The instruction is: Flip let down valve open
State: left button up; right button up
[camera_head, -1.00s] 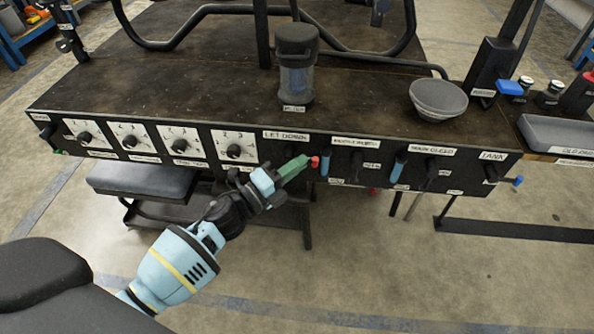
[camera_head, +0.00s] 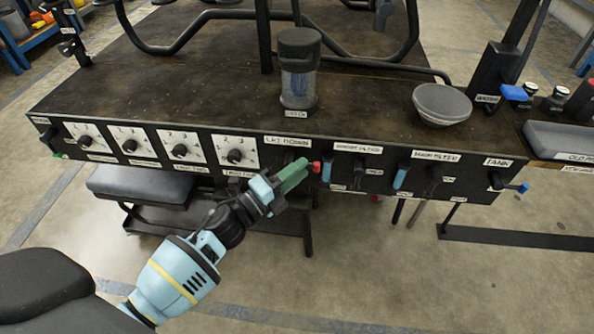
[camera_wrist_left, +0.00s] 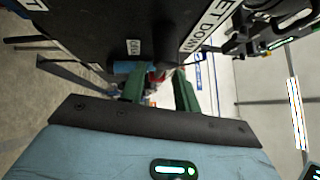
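The LET DOWN label (camera_head: 286,141) is on the front panel, and it also shows at the top of the left wrist view (camera_wrist_left: 210,25). A red handle tip (camera_head: 316,167) shows below and right of it. My left gripper (camera_head: 300,172) has its green fingers at the panel, right beside the red tip. In the left wrist view the fingers stand apart, with the red tip (camera_wrist_left: 157,76) between or just beyond them. Contact cannot be told. The rest of the let down valve is mostly hidden by the fingers. My right gripper is not in view.
Blue-handled valves (camera_head: 401,177) sit to the right on the panel (camera_head: 458,184). Several dials (camera_head: 180,150) are to the left. A clear filter canister (camera_head: 298,75) and a grey bowl (camera_head: 441,103) stand on top. A dark tray (camera_head: 260,222) lies below the gripper.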

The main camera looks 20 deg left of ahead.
pick_arm(q)
jog(key=v, duration=0.7)
jog(key=shift+s+p, duration=0.25)
jog(key=shift+p, duration=0.15)
jog(key=shift+a, duration=0.15)
